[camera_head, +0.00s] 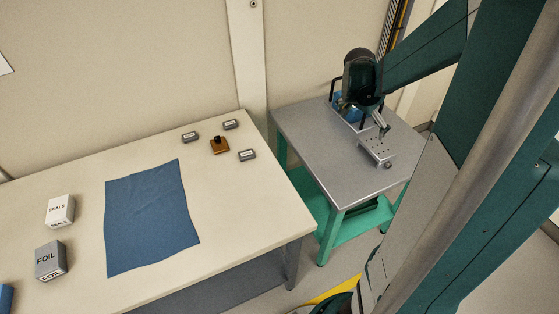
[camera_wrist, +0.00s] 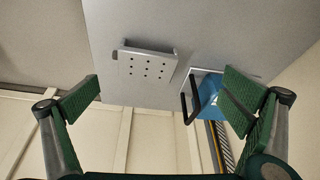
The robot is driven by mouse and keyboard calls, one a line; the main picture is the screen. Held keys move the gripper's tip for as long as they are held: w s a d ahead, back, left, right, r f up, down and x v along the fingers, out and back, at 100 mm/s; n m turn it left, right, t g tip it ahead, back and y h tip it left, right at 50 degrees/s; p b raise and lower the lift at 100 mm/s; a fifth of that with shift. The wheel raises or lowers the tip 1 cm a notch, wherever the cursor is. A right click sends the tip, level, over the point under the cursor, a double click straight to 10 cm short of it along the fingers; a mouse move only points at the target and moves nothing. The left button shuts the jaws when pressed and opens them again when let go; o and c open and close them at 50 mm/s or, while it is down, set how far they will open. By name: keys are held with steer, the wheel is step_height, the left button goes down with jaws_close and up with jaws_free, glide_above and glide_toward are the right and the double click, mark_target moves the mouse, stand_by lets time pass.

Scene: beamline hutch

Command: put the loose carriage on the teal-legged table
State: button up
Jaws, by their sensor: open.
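A silver plate with rows of holes, which looks like the carriage (camera_head: 374,149), lies on the grey top of the teal-legged table (camera_head: 318,150), near its right edge. A small round knob shows at its front corner. In the wrist view the carriage (camera_wrist: 147,67) lies flat, beyond the fingertips and between their lines. My gripper (camera_head: 379,124) is just above and behind the carriage in the head view. In the wrist view my gripper (camera_wrist: 162,97) has its green finger pads wide apart with nothing between them.
A blue item (camera_wrist: 208,92) with black handles on a pale tray stands beside the carriage, partly behind my gripper. The cream table (camera_head: 240,220) at left holds a blue cloth (camera_head: 150,218), a brown block (camera_head: 219,147) and several small boxes. The teal-legged table's left half is clear.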

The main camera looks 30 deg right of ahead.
steer(key=a+r+n+t, duration=0.2)
steer(key=a+r+n, duration=0.3)
steer(key=a, duration=0.7)
steer(key=s+a+r+n+t+y, duration=0.1)
steer(key=s+a+r+n, duration=0.1)
steer(key=a, duration=0.7)
steer(key=s+a+r+n+t+y, duration=0.1)
steer(key=s+a+n, duration=0.4)
steer(key=a, duration=0.5)
steer(key=s+a+r+n+t+y, duration=0.2)
steer(key=s+a, duration=0.4)
steer(key=a, duration=0.3)
steer(key=shift+a+r+n, duration=0.2)
steer(key=shift+r+n, duration=0.7)
steer(key=shift+r, duration=0.05)
stand_by(3.0)
